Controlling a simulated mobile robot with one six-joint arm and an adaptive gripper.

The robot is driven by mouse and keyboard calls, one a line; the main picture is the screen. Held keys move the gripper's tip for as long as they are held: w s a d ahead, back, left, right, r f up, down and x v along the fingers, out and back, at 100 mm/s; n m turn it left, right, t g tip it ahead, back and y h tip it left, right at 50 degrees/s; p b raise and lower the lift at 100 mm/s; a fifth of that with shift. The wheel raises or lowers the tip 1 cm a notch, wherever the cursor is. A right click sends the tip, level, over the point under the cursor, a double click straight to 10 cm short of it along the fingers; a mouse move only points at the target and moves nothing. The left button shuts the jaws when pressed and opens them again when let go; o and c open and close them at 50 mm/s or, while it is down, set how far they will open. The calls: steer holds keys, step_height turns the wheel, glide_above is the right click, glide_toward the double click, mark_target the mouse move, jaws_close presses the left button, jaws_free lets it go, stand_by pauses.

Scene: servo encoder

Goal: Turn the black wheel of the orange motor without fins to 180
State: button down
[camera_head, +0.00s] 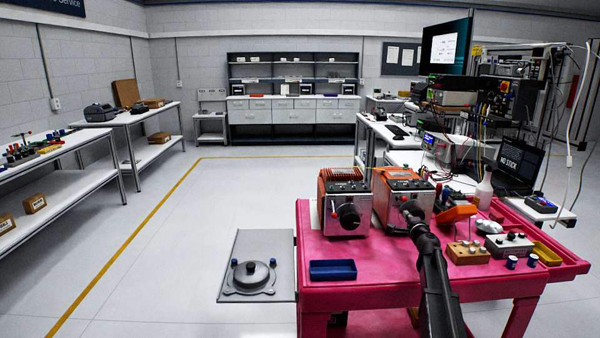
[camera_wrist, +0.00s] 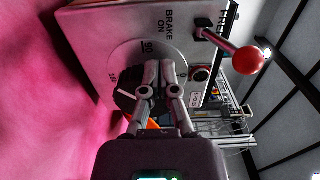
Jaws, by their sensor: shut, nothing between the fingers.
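Two orange motors stand side by side on the pink cart: a left motor (camera_head: 345,217) with its black wheel (camera_head: 349,216) in plain view, and a right motor (camera_head: 394,212). The wheel is mostly hidden there; contact cannot be told.
A lever with a red ball (camera_wrist: 250,60) sticks out beside the dial, near the FREE and BRAKE ON labels.

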mark_target(401, 217)
steer(key=shift+d+f, duration=0.1)
steer(key=shift+d, duration=0.05)
stand_by(0.5)
steer(key=shift+f+b, duration=1.2)
steer(key=shift+b, duration=0.1)
steer(key=shift+f+b, duration=0.55)
stand_by(0.6)
steer(key=shift+a+f, duration=0.2)
steer(key=shift+a, duration=0.1)
steer(key=shift+s, duration=0.1)
stand_by(0.4)
steer(key=shift+s, duration=2.9)
steer(key=shift+s+r+p, duration=0.25)
steer(key=shift+r+p, duration=0.35)
steer(key=shift+r, duration=0.1)
steer(key=shift+s+r+p, duration=0.25)
steer(key=shift+r+p, duration=0.35)
steer(key=shift+r, duration=0.1)
steer(key=shift+w, duration=0.15)
